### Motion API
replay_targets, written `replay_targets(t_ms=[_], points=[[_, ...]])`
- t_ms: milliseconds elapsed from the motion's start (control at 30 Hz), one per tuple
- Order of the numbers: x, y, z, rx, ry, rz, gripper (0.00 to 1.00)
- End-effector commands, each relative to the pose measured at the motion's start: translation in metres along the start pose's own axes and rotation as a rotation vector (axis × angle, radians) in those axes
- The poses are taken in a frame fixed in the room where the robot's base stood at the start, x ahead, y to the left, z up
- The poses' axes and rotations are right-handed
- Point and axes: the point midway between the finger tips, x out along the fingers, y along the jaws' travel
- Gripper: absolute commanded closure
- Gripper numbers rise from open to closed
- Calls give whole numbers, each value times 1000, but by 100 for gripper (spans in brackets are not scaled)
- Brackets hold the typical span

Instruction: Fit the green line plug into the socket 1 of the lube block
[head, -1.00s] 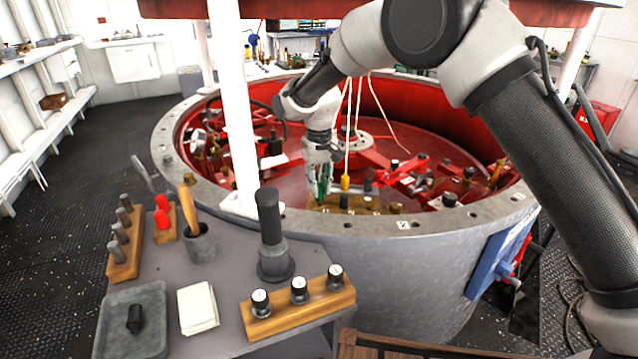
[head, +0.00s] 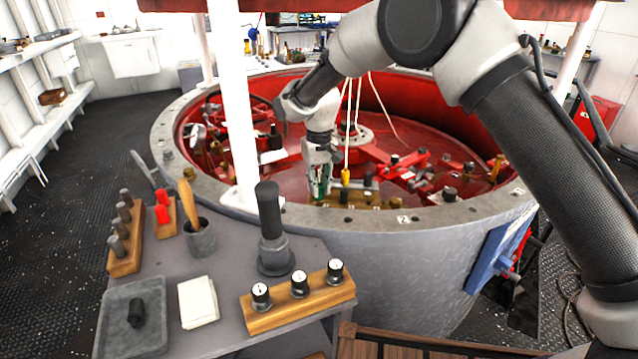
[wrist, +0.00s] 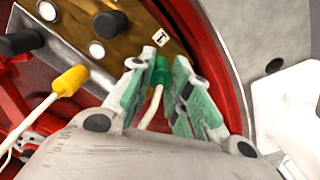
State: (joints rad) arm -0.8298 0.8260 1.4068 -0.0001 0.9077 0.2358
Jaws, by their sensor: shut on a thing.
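The green line plug (wrist: 160,72) is held between the two fingertips of my gripper (wrist: 158,80), with its pale line trailing down between the fingers. The plug's tip points at the brass lube block (wrist: 135,45), by its end marked with a "1" label. The plug covers the place under it, so I cannot tell whether it is in socket 1 or just above it. In the head view my gripper (head: 319,190) is down at the left end of the lube block (head: 360,200), inside the round red tub.
A yellow plug (wrist: 70,80) with a pale line is close left of the fingers. Black caps (wrist: 110,23) stand on the block beside open round sockets (wrist: 97,49). The tub's grey rim (head: 290,215) and a white post (head: 232,110) are near the arm.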

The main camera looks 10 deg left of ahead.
Motion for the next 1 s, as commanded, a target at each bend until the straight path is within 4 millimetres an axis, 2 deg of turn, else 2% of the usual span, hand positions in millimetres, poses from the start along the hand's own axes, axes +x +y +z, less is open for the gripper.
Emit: replay_targets(t_ms=[700, 733, 833, 1000], points=[[5, 0, 0, 0, -1, 0, 100], [5, 0, 0, 0, 0, 0, 76], [4, 0, 0, 0, 0, 0, 57], [4, 0, 0, 0, 0, 0, 56]])
